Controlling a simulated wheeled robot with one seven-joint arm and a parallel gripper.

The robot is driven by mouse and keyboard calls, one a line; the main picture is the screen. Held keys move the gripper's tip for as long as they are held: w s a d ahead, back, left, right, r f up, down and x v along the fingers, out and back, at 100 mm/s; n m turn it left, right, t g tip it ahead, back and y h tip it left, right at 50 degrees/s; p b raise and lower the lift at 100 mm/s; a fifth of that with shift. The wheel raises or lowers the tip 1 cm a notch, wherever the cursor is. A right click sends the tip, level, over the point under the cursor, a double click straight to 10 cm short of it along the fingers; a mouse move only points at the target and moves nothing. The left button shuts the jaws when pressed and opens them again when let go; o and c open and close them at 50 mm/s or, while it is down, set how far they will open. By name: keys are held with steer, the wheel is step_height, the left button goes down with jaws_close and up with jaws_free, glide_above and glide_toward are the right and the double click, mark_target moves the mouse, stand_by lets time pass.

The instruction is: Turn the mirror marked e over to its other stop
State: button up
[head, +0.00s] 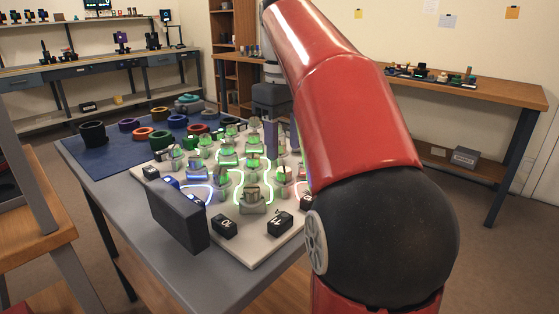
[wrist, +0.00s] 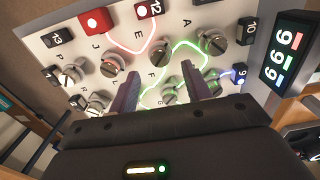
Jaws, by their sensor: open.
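The mirrors are small round metal mounts on a pale board (head: 262,247) with letters beside them. My gripper (wrist: 160,70) is open, one finger on each side of that mount, with nothing held. I cannot tell whether a finger touches it. In the head view my gripper (head: 274,140) is over the back right of the board, its fingertips partly hidden among the mounts.
Other mirror mounts (wrist: 217,40) stand close around, with glowing green and red lines between them. Numbered black blocks (wrist: 147,9), a red block (wrist: 96,21) and a dark display panel (wrist: 284,55) line the board's edges. Coloured rings (head: 93,134) lie on a blue mat at left.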

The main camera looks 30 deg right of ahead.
mark_target(284, 169)
step_height(284, 169, down, 5)
steer(key=shift+r+b, duration=0.1)
steer(key=shift+b, duration=0.45)
steer(key=shift+c, duration=0.2)
steer(key=c, duration=1)
